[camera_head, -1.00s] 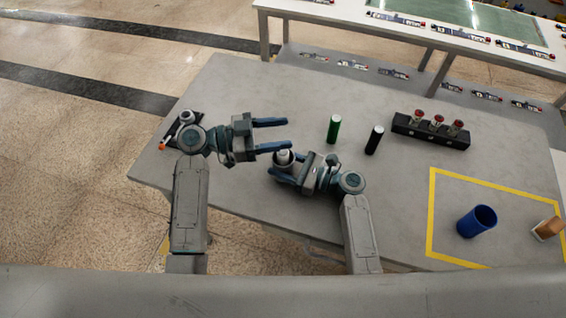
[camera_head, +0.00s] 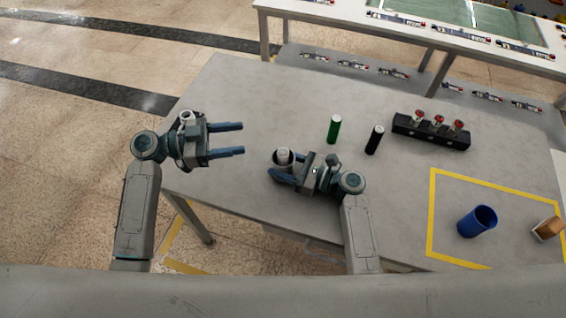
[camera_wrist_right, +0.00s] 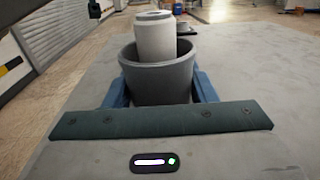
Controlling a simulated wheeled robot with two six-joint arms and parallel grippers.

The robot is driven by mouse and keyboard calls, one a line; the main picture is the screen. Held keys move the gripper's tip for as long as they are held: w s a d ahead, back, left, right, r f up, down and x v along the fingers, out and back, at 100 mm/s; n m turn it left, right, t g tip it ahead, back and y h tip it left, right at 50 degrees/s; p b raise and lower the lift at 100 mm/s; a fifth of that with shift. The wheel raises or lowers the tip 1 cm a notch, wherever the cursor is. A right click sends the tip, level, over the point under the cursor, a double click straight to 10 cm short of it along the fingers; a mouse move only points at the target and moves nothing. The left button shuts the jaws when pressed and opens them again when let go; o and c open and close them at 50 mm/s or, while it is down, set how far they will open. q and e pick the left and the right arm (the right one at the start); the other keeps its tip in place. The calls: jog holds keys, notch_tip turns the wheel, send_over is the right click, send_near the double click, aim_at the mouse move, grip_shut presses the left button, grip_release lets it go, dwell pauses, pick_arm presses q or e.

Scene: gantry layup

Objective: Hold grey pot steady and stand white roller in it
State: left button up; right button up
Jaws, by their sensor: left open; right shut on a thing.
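The grey pot (camera_wrist_right: 160,80) stands on the table between the fingers of my right gripper (camera_wrist_right: 160,92), which is shut on it. The white roller (camera_wrist_right: 155,37) stands inside the pot, its upper part rising above the rim. In the head view the white roller (camera_head: 284,155) shows as a pale round top in the pot (camera_head: 284,165), with my right gripper (camera_head: 284,178) around it. My left gripper (camera_head: 242,138) is open and empty, to the left of the pot and apart from it.
A green cylinder (camera_head: 334,129) and a black cylinder (camera_head: 375,140) stand right of the pot. A blue cup (camera_head: 477,221) stands inside a yellow outline (camera_head: 431,215), near a brown block (camera_head: 548,228).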

jog(key=o, duration=1)
jog(key=shift+o, duration=0.2)
jog(key=v, duration=1.2)
